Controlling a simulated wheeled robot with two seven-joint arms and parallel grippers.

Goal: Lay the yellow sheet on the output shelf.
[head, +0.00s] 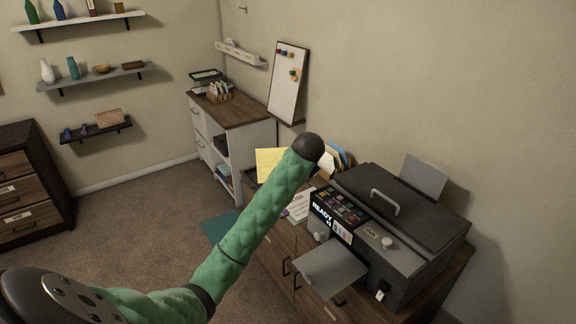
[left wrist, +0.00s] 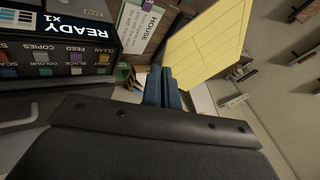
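The yellow sheet (head: 268,162) is up in the air left of the printer in the head view, partly behind my green left arm. It fills the upper middle of the left wrist view (left wrist: 212,42), tilted, with faint lines. My left gripper (left wrist: 162,80) has its blue-grey fingers close together at the sheet's edge, holding it. In the head view the gripper is hidden behind my arm. A grey output shelf (head: 328,262) juts from the front of the dark printer (head: 415,262), below its READY panel. Its visible top is bare. My right gripper is not in view.
A white printed sheet (head: 300,207) lies on the desk left of the printer. Coloured folders (head: 342,158) stand behind it. A teal flat piece (head: 218,228) shows left of the desk. A whiteboard (head: 288,82) leans on a cabinet (head: 235,110) at the back.

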